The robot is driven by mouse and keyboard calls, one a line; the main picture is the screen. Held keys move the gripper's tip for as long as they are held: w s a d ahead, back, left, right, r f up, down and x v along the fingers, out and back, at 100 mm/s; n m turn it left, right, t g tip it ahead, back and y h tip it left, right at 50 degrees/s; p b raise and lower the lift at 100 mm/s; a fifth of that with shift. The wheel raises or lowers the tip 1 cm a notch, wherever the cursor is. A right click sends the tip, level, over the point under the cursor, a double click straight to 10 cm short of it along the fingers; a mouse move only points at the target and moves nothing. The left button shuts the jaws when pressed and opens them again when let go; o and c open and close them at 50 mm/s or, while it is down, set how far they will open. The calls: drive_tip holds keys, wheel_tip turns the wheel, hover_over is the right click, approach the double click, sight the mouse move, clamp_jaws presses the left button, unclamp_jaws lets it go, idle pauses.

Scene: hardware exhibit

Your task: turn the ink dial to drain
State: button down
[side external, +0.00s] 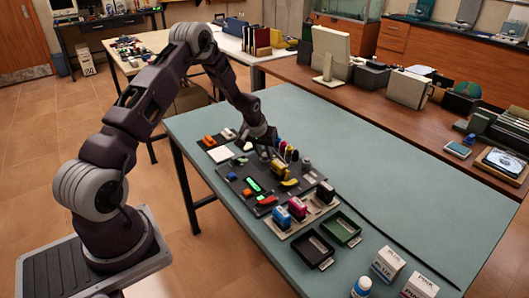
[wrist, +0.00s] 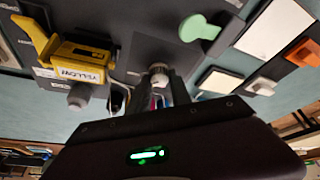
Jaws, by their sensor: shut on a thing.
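The dark exhibit panel (side external: 235,180) lies on the blue-green table, with small coloured parts on it. In the wrist view, a grey ribbed knob (wrist: 158,72), apparently the ink dial, stands at my fingertips. My gripper (wrist: 157,88) is shut on this knob; its fingers partly hide it. In the side view my gripper (side external: 268,147) is low over the panel's far part, and the knob cannot be made out there. A drain mark and the dial's pointer are not readable in either view.
A yellow cartridge labelled YELLOW (wrist: 75,62) stands close left of my fingers in the wrist view.

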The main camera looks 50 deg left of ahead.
drive_tip(key=shift+m+h, duration=0.5)
drive_tip(key=shift+m, duration=0.6)
drive_tip(key=shift+s, duration=0.1)
drive_tip(key=c, duration=1.2)
unclamp_jaws()
drive_tip(key=v, duration=0.7)
drive_tip(key=shift+s, duration=0.1)
drive_tip(key=shift+r, duration=0.1)
